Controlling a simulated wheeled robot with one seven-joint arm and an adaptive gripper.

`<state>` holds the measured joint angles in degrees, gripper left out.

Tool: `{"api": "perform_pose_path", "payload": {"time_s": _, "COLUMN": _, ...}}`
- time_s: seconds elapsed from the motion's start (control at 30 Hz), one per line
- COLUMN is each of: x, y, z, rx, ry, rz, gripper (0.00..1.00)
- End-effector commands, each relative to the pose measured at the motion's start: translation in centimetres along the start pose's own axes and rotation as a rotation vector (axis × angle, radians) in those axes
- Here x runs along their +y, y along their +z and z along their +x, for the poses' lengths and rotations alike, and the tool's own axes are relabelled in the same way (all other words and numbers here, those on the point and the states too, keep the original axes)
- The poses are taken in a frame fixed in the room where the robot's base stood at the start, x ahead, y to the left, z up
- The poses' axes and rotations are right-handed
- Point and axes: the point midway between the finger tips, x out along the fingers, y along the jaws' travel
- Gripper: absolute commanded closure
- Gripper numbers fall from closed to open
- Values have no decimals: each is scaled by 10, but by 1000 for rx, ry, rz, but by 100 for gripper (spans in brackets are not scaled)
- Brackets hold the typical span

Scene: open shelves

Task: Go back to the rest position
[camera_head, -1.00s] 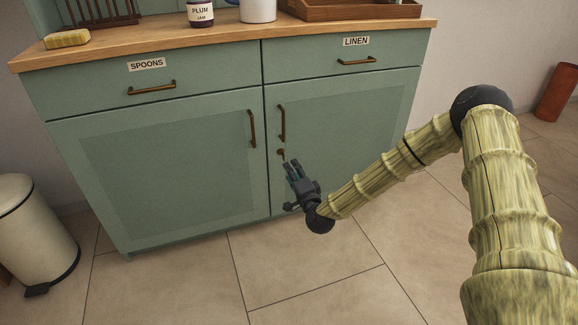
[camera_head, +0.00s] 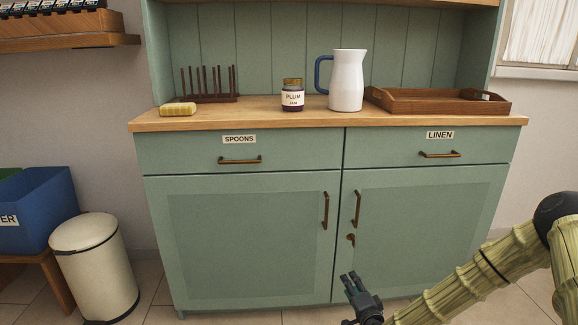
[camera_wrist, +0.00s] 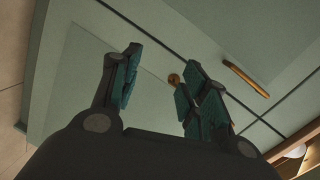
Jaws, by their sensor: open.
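My gripper (camera_head: 350,284) is open and empty at the lower part of the head view, in front of the right door of the green cabinet (camera_head: 240,240). Its two dark fingers with teal pads stand apart in the wrist view (camera_wrist: 155,85), with nothing between them. A key-like brass piece (camera_head: 351,240) sits on the right door below its upright handle (camera_head: 356,209). It also shows in the wrist view (camera_wrist: 174,79), beyond the fingers. Both doors and both drawers, labelled SPOONS (camera_head: 239,139) and LINEN (camera_head: 440,135), are shut.
On the wooden top stand a yellow sponge (camera_head: 178,109), a dark rack (camera_head: 209,98), a plum jam jar (camera_head: 292,97), a white jug (camera_head: 346,82) and a wooden tray (camera_head: 436,106). A cream bin (camera_head: 95,270) and a blue box (camera_head: 38,212) are at the left.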

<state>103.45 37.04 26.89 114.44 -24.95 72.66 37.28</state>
Motion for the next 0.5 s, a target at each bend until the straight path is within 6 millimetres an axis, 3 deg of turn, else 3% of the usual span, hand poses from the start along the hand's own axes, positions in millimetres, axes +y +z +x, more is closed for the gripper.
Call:
{"api": "perform_pose_path", "payload": {"time_s": 0.03, "x": 16, "y": 24, "z": -12, "rx": -53, "ry": 50, "rz": -37, "gripper": 56}}
{"api": "perform_pose_path", "payload": {"time_s": 0.2, "x": 70, "y": 89, "z": -63, "rx": -225, "ry": 219, "rz": -183, "gripper": 56}}
{"api": "perform_pose_path", "payload": {"time_s": 0.37, "x": 120, "y": 136, "z": -127, "rx": -398, "ry": 374, "rz": -330, "gripper": 56}}
{"api": "perform_pose_path", "payload": {"time_s": 0.5, "x": 160, "y": 162, "z": -192, "rx": -557, "ry": 509, "rz": -464, "gripper": 56}}
